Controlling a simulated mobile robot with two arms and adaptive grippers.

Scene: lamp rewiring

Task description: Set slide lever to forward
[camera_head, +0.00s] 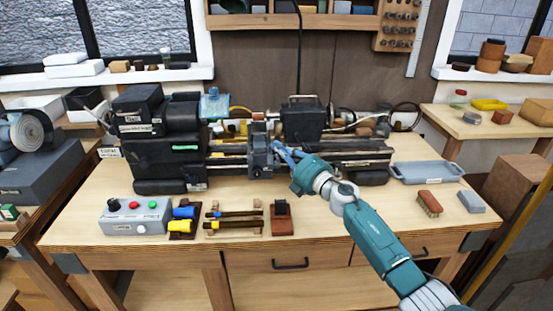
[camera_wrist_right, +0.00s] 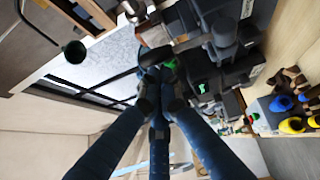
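A dark lathe (camera_head: 165,150) stands on the wooden workbench, with a carriage (camera_head: 262,158) on its bed. My right gripper (camera_head: 279,149) comes in from the lower right, its blue fingertips at the right side of the carriage. In the right wrist view its fingers (camera_wrist_right: 160,88) run close together toward a dark rounded knob (camera_wrist_right: 154,57). A small green patch shows beside that knob. I cannot tell whether the fingers touch or hold anything. I cannot make out the slide lever for certain or its setting. My left gripper is out of view.
A grey control box (camera_head: 136,216) with coloured buttons and yellow-handled tools (camera_head: 233,225) lie along the front of the bench. A grey tray (camera_head: 426,172), a brush (camera_head: 429,204) and a grey block (camera_head: 471,202) lie at the right.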

